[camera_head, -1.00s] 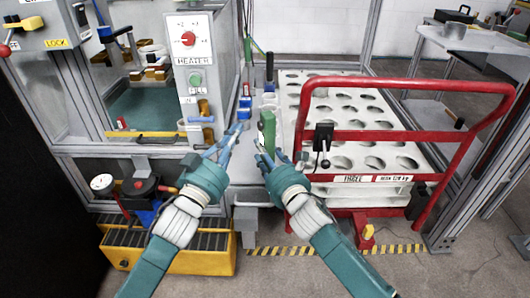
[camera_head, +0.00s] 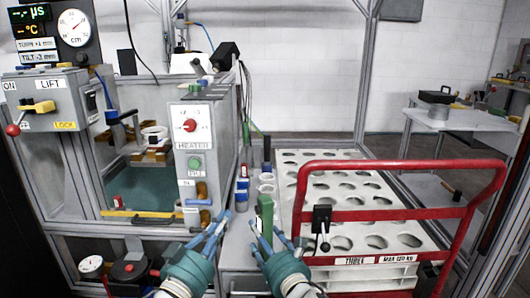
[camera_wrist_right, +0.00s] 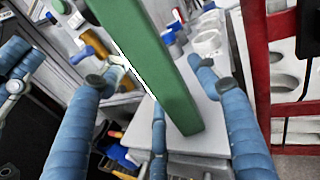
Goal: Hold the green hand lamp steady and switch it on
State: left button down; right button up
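In the right wrist view the fingers (camera_wrist_right: 152,88) lie apart on both sides of the lamp, with gaps visible; I see no firm grip. My left gripper (camera_head: 214,228) is left of the lamp, fingers apart and empty. The lamp's switch cannot be made out.
The heater cabinet (camera_head: 190,160) stands close on the left. The red rail (camera_head: 400,212) and the white rack with holes (camera_head: 345,180) bound the right.

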jog(key=v, duration=1.2)
